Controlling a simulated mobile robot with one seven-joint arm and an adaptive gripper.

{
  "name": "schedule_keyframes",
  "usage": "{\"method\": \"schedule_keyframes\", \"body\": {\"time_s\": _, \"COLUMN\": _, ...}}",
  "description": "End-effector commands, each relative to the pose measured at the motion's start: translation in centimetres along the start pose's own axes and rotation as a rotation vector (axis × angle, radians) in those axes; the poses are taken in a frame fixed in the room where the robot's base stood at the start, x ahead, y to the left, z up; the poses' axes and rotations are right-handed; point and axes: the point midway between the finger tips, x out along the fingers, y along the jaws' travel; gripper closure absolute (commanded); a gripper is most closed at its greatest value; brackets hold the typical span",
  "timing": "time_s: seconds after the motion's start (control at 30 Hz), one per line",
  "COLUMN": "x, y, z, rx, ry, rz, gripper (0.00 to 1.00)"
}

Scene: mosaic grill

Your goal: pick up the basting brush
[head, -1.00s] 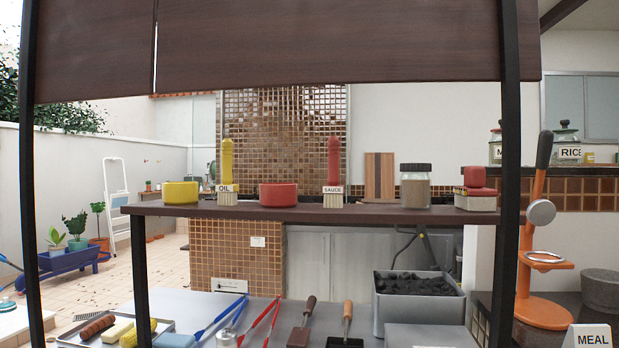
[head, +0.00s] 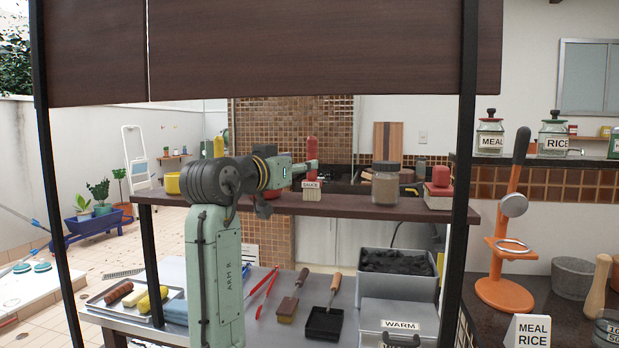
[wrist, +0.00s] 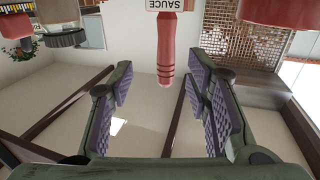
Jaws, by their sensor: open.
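The red-handled basting brush labelled SAUCE (head: 311,148) stands upright, bristles down, on the dark shelf (head: 345,207). A second brush with a yellow handle (head: 219,147) stands further left, its lower part hidden by my arm. My gripper (head: 309,168) is open at the red brush, in front of part of its handle in the head view. In the wrist view the red handle (wrist: 165,60) hangs inverted in the gap between the open fingers of my gripper (wrist: 160,78). I cannot tell whether either finger touches it.
On the shelf are a yellow bowl (head: 172,184), a red bowl (wrist: 275,10) close to the brush, a lidded jar (head: 386,186) and a red block (head: 440,176) on a box. Black posts (head: 461,150) flank the shelf. Tools and a charcoal bin (head: 395,285) are below.

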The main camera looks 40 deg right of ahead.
Motion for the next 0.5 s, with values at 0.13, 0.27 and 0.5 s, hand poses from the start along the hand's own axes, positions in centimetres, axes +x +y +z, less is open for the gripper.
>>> {"method": "schedule_keyframes", "body": {"time_s": 0.13, "x": 2.5, "y": 0.0, "z": -0.2, "rx": -0.002, "ry": -0.001, "rz": 0.000, "gripper": 0.56}}
{"method": "schedule_keyframes", "body": {"time_s": 0.27, "x": 3.5, "y": -0.1, "z": -0.1, "rx": 0.000, "ry": 0.001, "rz": -0.003, "gripper": 0.56}}
{"method": "schedule_keyframes", "body": {"time_s": 0.5, "x": 6.3, "y": -0.7, "z": -0.5, "rx": -0.003, "ry": 0.000, "rz": -0.003, "gripper": 0.56}}
